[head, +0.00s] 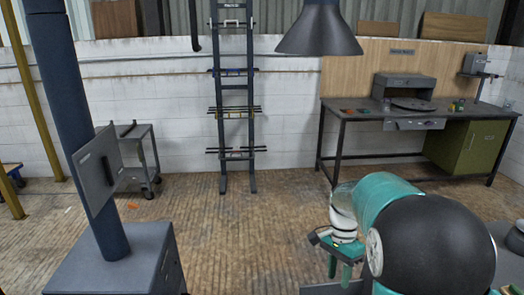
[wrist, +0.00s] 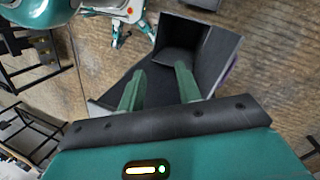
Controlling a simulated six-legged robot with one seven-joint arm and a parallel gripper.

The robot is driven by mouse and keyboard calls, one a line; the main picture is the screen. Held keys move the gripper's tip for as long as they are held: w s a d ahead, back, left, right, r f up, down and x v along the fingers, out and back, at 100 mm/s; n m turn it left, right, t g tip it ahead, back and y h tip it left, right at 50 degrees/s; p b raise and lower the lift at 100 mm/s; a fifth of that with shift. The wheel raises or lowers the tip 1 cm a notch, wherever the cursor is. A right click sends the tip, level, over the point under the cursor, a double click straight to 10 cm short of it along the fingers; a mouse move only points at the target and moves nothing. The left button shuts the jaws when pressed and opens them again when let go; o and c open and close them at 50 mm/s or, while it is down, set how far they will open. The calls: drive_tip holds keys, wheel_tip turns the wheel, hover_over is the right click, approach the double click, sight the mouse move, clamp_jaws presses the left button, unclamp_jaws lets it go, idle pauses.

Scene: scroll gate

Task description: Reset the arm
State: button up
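My gripper (wrist: 160,68) shows in the wrist view with its two teal fingers spread apart. Nothing is held between them. Beyond the fingertips is a dark grey open-topped box or tray (wrist: 215,55); I cannot tell how far below the fingers it is. In the head view my arm, teal with a large black joint, is bent low at the bottom right.
A dark post with a panel (head: 97,178) rises from a grey cabinet (head: 115,262) at left. A cart (head: 140,155), a tall rack (head: 233,100) and a workbench (head: 350,109) stand along the wall. A lamp (head: 319,32) hangs above. The middle floor is clear.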

drive_tip(key=s+a+r+n+t, duration=0.2)
drive_tip(key=s+r+n+t, duration=0.2)
drive_tip(key=s, duration=0.6)
drive_tip(key=s+a+r+n+t, duration=0.2)
drive_tip(key=s+r+n+t, duration=0.2)
drive_tip(key=s+r+n, duration=0.4)
drive_tip(key=shift+s+a+r+t, duration=0.25)
drive_tip(key=shift+s+r+t, duration=0.15)
drive_tip(key=shift+s+r, duration=0.6)
